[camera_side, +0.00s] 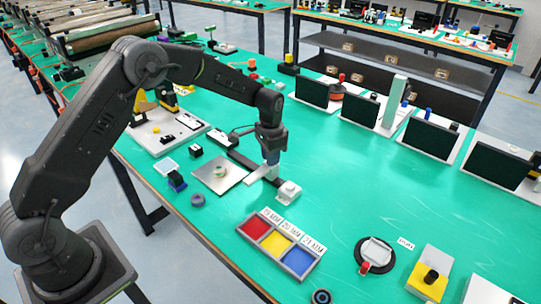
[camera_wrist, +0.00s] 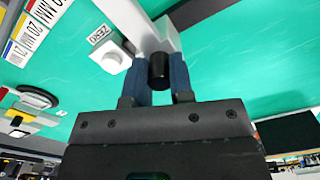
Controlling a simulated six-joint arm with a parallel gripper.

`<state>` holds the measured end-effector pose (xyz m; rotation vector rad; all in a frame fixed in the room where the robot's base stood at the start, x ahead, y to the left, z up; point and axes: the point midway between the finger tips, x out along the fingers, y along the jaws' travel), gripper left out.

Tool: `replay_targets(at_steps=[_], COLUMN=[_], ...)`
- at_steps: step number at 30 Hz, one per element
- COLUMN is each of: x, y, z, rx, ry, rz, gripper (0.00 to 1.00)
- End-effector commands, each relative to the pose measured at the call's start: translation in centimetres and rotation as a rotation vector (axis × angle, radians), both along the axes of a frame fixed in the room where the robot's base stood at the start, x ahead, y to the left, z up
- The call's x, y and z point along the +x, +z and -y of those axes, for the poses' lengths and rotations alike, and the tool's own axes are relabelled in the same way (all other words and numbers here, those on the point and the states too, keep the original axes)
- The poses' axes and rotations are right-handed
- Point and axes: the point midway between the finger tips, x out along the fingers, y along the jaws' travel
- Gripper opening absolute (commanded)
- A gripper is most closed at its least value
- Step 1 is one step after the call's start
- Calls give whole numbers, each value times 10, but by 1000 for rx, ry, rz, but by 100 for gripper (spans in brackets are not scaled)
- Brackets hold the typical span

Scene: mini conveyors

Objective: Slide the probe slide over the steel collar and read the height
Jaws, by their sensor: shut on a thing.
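My gripper (camera_side: 271,157) is shut on the black knob (camera_wrist: 159,71) of the probe slide; in the wrist view its blue fingers stand on both sides of the knob. The pale probe slide (camera_side: 260,175) lies under the gripper, and its grey-white bar shows in the wrist view (camera_wrist: 133,20). The steel collar (camera_side: 219,171), small and round, sits on the grey plate (camera_side: 206,174), left of the gripper and apart from it. The collar cannot be made out in the wrist view. A white block with a round button (camera_side: 289,190) stands beside the slide; a ZERO label (camera_wrist: 100,34) is near it.
A tray with red, yellow and blue compartments (camera_side: 242,231) and millimetre labels lies in front. A dark ring (camera_side: 197,200) lies on the green table left of it. Black screens (camera_side: 312,92) stand along the far side. The table right of the gripper is clear.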

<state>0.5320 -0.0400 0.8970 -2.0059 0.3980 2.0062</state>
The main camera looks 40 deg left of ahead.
Motion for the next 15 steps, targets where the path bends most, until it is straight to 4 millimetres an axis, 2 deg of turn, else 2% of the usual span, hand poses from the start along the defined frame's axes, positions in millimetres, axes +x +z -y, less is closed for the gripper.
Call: replay_targets(at_steps=[5, 8, 11, 15], x=[0, 1, 1, 1], y=[1, 1, 1, 1], z=[-1, -9, -31, -73], rx=[1, 1, 1, 1], ry=[0, 2, 6, 9], rz=[1, 1, 1, 1], gripper=[0, 0, 0, 0])
